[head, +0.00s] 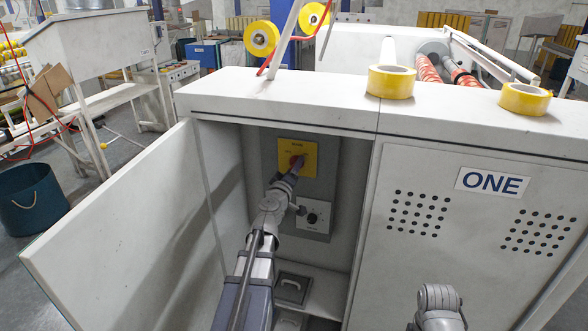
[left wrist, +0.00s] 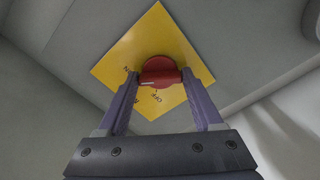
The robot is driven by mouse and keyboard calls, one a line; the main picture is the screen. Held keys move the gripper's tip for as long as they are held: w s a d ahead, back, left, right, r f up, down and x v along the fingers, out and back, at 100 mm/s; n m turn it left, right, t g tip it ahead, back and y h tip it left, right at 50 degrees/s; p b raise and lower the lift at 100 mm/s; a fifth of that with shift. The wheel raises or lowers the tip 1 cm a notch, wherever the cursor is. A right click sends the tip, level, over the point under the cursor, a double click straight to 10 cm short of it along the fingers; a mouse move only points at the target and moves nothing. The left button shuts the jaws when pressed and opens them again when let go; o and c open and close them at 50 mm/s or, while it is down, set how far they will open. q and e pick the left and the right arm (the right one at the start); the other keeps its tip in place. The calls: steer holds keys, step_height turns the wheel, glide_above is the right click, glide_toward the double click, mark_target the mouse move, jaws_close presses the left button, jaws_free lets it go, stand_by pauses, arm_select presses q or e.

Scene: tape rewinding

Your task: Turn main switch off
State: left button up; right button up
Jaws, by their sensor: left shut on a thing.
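The main switch is a red rotary knob (left wrist: 160,70) on a yellow plate (head: 311,156), mounted on a grey panel inside the open cabinet. The plate also shows in the left wrist view (left wrist: 174,38), turned diagonally, with ON and OFF lettering partly readable. My left gripper (head: 295,167) reaches into the cabinet and is shut on the knob. In the left wrist view its two purple fingers (left wrist: 160,82) stand on either side of the knob. A pale line on the knob points left, toward the ON lettering. My right gripper is not in view; only part of my right arm shows at the bottom.
The cabinet door (head: 120,235) stands open on the left. A smaller black dial (head: 313,217) sits below the switch. The closed panel marked ONE (head: 491,182) is on the right. Yellow tape rolls (head: 391,83) (head: 525,99) rest on the cabinet top.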

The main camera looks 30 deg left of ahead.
arm_select(q)
steer(key=shift+n, duration=7.5)
steer(key=o, duration=1.4)
steer(key=shift+r, duration=0.1)
steer(key=shift+c, duration=0.2)
steer(key=shift+s, duration=0.1)
steer(key=v, duration=0.7)
steer(key=shift+s, duration=0.35)
steer(key=shift+d, duration=0.15)
